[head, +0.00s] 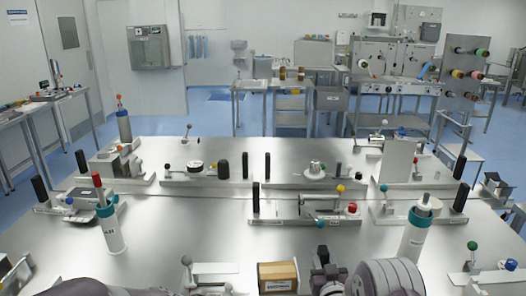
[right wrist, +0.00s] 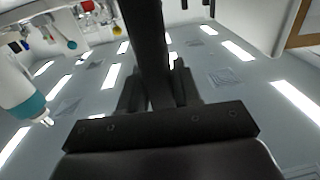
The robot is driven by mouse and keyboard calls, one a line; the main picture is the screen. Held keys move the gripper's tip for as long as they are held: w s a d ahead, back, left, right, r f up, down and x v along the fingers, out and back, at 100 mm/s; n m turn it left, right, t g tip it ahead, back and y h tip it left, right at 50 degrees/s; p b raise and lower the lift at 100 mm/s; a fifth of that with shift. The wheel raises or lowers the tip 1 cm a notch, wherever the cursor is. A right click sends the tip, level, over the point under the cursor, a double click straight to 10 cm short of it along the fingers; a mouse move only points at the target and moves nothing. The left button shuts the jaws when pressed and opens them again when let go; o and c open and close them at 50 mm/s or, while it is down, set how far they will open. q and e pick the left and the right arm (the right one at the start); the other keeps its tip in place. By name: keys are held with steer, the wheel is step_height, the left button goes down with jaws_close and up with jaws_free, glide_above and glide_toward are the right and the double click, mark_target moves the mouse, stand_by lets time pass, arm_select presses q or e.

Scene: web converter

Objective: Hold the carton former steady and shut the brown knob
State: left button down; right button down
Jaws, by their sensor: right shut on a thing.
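The carton former stands at the bottom middle of the head view, cut off by the lower edge. A brown carton (head: 278,276) and a pale flat plate (head: 215,268) show on it. A brown ball knob (head: 186,260) sits on an upright lever at its left end. My right gripper (head: 323,272) is at the right end, beside the carton, shut on a black upright handle (right wrist: 148,40), which fills the middle of the right wrist view. My left arm shows only as a grey piece at the bottom left; its gripper is out of view.
White cylinders with teal collars stand at left (head: 112,228) and right (head: 416,232). Several other fixtures with coloured knobs and black posts line the steel table (head: 200,225) behind. A green-knobbed fixture (head: 472,246) is at lower right. Bare table lies beyond the carton former.

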steer(key=shift+f, duration=0.35)
steer(key=c, duration=0.7)
jaws_free()
steer(key=shift+d+r, duration=0.1)
steer(key=shift+w+d+r, duration=0.1)
steer(key=shift+w, duration=0.05)
steer(key=shift+s, duration=0.3)
steer(key=s, duration=1.1)
steer(key=shift+s+d, duration=0.2)
steer(key=shift+d, duration=0.2)
